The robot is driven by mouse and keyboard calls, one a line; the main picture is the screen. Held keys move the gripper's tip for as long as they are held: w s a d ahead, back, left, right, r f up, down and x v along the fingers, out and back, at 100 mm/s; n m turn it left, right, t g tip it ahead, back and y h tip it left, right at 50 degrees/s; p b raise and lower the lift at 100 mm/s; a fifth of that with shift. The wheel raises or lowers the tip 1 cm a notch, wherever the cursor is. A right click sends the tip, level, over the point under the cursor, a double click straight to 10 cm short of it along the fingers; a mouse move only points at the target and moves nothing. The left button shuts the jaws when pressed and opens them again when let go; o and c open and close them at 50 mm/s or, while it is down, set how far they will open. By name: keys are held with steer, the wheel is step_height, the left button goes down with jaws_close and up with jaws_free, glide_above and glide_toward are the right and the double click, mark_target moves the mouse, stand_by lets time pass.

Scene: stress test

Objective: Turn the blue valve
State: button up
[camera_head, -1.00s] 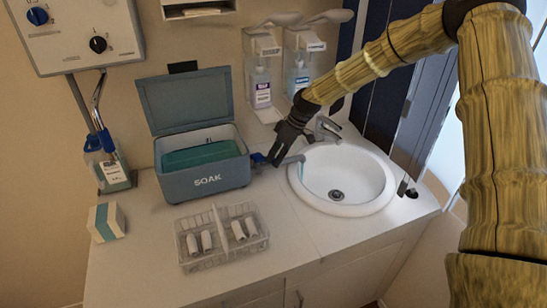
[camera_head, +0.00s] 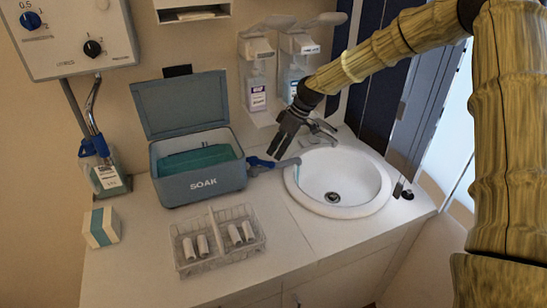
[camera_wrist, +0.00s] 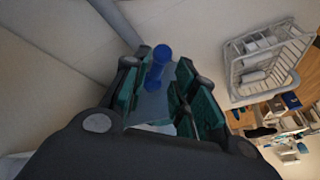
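The blue valve (camera_head: 262,163) is on the right side of the grey SOAK box (camera_head: 203,184), with a pale spout (camera_head: 287,163) running from it toward the sink. In the wrist view, the blue valve handle (camera_wrist: 158,64) stands up as a rounded peg between or just beyond my fingers. My gripper (camera_head: 276,155) points down just above and right of the valve. Its fingers (camera_wrist: 158,95) are apart in the wrist view, with the valve showing in the gap. I cannot tell whether either finger touches it.
The round white sink (camera_head: 352,207) and its tap (camera_head: 322,130) are to the right. Soap dispensers (camera_head: 257,85) hang behind. The box's lid (camera_head: 182,104) stands open. A wire rack (camera_head: 217,240) with several white rolls is in front, also in the wrist view (camera_wrist: 264,60).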

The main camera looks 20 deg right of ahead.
steer(key=v, duration=0.7)
steer(key=shift+f, duration=0.1)
steer(key=c, duration=0.3)
steer(key=shift+a+f, duration=0.2)
jaws_close()
steer(key=n+t, duration=0.1)
steer(key=t, duration=0.2)
glide_toward(256, 162)
steer(key=f, duration=0.2)
step_height(256, 162, down, 2)
steer(key=s+a+n+t+h+p, duration=0.1)
steer(key=s+a+n+t+h, duration=0.1)
steer(key=s+t, duration=0.1)
steer(key=s+a+r+n+t+p, duration=0.15)
steer(key=s+r+t, duration=0.35)
steer(key=s, duration=0.5)
steer(key=shift+n+t, duration=0.45)
steer(key=shift+t, duration=0.05)
steer(key=shift+w+d+f+p, duration=0.1)
steer(key=shift+w+f+p, duration=1.05)
steer(key=shift+w, duration=0.8)
steer(key=shift+w+d+f+p, duration=0.1)
steer(key=shift+w+f+p, duration=1)
steer(key=shift+w, duration=0.8)
steer(key=shift+w+f+p, duration=0.85)
steer(key=shift+w+f, duration=0.55)
steer(key=shift+w, duration=0.55)
